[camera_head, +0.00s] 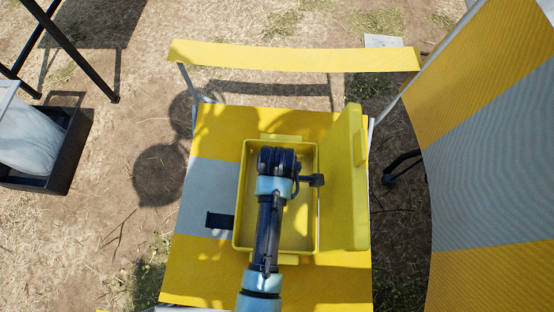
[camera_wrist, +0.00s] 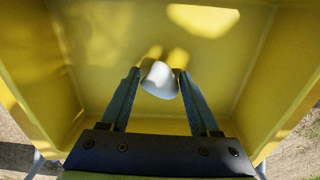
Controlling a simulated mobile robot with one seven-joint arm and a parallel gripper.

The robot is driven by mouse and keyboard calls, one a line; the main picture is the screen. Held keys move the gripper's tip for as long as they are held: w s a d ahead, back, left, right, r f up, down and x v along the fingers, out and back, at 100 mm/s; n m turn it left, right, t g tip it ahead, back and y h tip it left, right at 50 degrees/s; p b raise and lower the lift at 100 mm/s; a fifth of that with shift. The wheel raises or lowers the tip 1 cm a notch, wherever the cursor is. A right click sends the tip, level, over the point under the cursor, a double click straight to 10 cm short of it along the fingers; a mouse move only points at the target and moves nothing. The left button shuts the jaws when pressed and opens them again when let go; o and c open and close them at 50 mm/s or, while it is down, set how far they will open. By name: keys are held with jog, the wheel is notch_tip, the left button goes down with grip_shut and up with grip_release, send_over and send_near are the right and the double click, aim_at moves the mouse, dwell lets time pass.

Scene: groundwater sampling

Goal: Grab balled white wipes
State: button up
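The white thing (camera_wrist: 160,81), which looks like the balled wipes, shows in the wrist view as a small rounded lump inside the yellow box. My gripper (camera_wrist: 160,76) reaches down into this box. Its two dark fingers stand apart, one on each side of the white lump, and the lump nearly fills the gap between the tips. Whether the fingers press on it, and whether it rests on the box floor, I cannot tell. In the head view my arm hides the lump and the fingertips.
The yellow box (camera_head: 239,222) stands on a yellow and grey table (camera_head: 205,270), its lid (camera_head: 345,185) upright at the right. A small dark piece (camera_head: 219,220) lies left of the box. A striped canopy (camera_head: 490,130) fills the right side. A dark bin (camera_head: 60,170) stands far left.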

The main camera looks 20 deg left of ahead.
jog(key=c, duration=0.8)
